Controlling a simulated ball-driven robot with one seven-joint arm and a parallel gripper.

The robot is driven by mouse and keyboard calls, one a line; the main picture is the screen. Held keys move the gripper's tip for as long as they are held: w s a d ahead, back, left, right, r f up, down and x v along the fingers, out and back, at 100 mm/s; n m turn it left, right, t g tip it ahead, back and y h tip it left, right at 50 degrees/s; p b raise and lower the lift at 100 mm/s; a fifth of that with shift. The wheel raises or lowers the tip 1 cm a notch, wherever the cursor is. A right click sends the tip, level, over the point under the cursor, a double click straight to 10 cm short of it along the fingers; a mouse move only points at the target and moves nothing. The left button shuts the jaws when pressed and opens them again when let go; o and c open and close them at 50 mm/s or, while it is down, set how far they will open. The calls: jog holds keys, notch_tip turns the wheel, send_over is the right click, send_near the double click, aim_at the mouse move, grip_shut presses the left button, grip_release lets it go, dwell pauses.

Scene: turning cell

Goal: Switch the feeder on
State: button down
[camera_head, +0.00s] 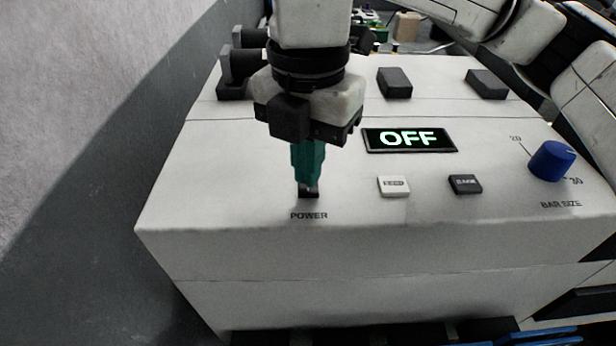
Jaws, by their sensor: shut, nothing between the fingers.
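The feeder (230,240) is a white box with a sloping top panel. Its display (410,139) reads OFF in green letters. A small black power switch (308,194) sits above the POWER label, near the front edge at the left. My gripper (307,184) points down with its teal fingers shut and empty. The fingertips are right at the power switch and cover part of it. I cannot tell whether they touch it, nor which way the switch is set.
A white FEED button (393,186), a black BACK button (465,184) and a blue BAR SIZE knob (551,160) lie to the right. Two dark blocks (395,82) (487,84) stand on the feeder's rear part. A grey wall (90,110) is at the left.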

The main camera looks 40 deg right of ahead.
jog(key=shift+f+b, duration=0.95)
dwell(0.6)
jog(key=shift+r+p, duration=1.6)
jog(key=shift+r, duration=1.95)
